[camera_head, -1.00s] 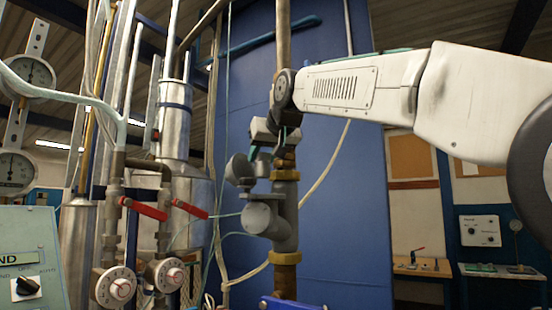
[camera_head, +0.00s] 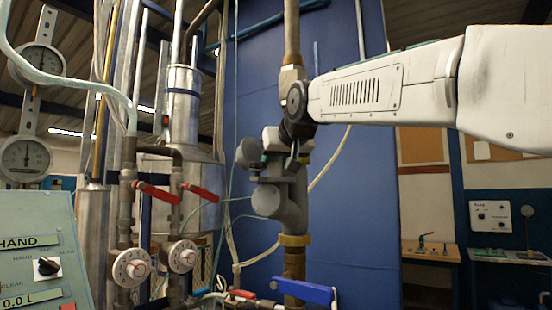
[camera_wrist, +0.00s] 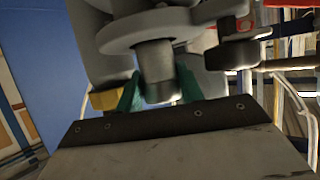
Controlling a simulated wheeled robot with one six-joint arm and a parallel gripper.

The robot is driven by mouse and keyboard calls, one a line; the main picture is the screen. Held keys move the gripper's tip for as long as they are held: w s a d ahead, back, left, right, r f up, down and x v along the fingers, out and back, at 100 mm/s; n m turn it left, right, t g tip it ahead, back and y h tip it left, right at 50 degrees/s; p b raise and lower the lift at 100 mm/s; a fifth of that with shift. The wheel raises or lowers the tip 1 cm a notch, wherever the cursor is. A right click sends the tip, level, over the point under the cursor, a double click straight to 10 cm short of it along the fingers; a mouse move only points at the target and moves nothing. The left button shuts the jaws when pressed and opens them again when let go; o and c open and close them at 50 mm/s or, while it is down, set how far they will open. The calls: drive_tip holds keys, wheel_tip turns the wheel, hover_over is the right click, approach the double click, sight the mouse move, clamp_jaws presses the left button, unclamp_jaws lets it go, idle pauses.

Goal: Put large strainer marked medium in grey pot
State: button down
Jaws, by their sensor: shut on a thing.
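A grey pot-like fitting (camera_head: 290,205) with a rounded end sits on the vertical brass-jointed pipe. In the wrist view its grey round body (camera_wrist: 115,40) fills the top. My gripper (camera_head: 268,153) is at the upper part of this fitting. In the wrist view its teal fingertips (camera_wrist: 158,92) are shut on a grey cylindrical piece (camera_wrist: 153,62), just below a round grey flange. No marking can be read on this piece, and I cannot tell whether it is the strainer. I cannot tell whether it touches the fitting.
Red-handled valves (camera_head: 157,193) and dials (camera_head: 131,267) stand to the left. A blue lever (camera_head: 303,291) is below the fitting. Gauges (camera_head: 25,158) and a control panel (camera_head: 40,255) are at far left. A blue panel (camera_head: 350,220) stands behind. A bench (camera_head: 430,252) is at the right.

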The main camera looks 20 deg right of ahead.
sight(277, 171)
drive_tip(key=shift+w+a+f, duration=0.1)
drive_tip(key=shift+w+f, duration=0.1)
drive_tip(key=shift+f, duration=1.45)
drive_tip(key=c, duration=0.8)
unclamp_jaws()
drive_tip(key=shift+c, duration=0.2)
drive_tip(key=r+v, duration=0.1)
drive_tip(key=v, duration=0.8)
drive_tip(key=s+d+f+g, duration=0.1)
drive_tip(key=s+f+g, duration=0.3)
drive_tip(key=s+f, duration=0.6)
drive_tip(key=s+d+f+g, duration=0.1)
drive_tip(key=s+f+g, duration=0.3)
drive_tip(key=s+f, duration=0.6)
drive_tip(key=s+d+f+g, duration=0.1)
drive_tip(key=s+f+g, duration=0.2)
drive_tip(key=s+f, duration=0.7)
wheel_tip(277, 171, down, 13)
drive_tip(key=shift+r+g, duration=0.2)
drive_tip(key=shift+g, duration=0.2)
